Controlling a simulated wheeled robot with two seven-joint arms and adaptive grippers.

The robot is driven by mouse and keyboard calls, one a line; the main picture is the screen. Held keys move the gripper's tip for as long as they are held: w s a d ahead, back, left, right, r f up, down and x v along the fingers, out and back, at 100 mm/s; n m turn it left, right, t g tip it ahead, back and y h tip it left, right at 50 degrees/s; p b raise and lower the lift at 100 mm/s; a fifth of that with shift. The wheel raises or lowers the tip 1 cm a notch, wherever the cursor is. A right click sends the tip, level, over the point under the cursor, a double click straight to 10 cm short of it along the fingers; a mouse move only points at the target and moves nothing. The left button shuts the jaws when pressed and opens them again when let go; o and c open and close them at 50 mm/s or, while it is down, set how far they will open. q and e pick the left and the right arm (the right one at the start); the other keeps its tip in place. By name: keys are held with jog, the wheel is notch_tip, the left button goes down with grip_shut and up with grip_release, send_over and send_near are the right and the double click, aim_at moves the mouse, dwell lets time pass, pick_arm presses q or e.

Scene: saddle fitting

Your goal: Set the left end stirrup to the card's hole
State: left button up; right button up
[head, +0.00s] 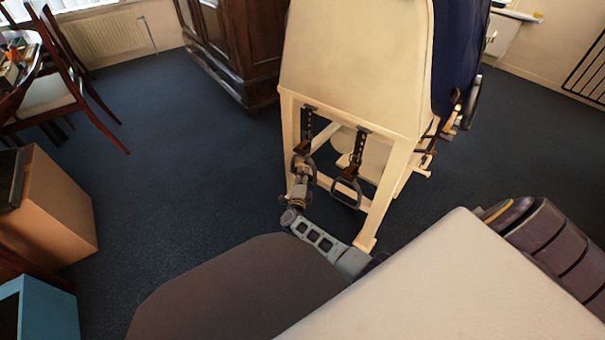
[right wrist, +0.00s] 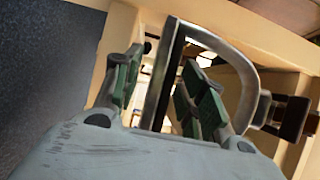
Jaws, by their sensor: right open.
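Two metal stirrups hang from dark, holed straps at the near end of a cream stand in the head view. The left stirrup (head: 301,161) hangs on the left strap (head: 306,128); the other stirrup (head: 346,191) hangs lower on the right strap (head: 360,146). My right gripper (head: 299,180) is open at the left stirrup and partly covers it. In the right wrist view, the stirrup's straight bar (right wrist: 164,75) lies between the open green-padded fingers (right wrist: 160,85), with its curved side (right wrist: 243,65) outside them. I cannot make out a card. My left gripper is out of view.
The cream stand (head: 355,65) has legs and rails around the stirrups, with one front leg (head: 378,210) just right of them. A dark wooden cabinet (head: 232,45) stands behind. Blue carpet (head: 180,180) is clear to the left.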

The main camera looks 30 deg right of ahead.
dwell(0.3)
grip_shut()
jog(key=shift+r, duration=0.1)
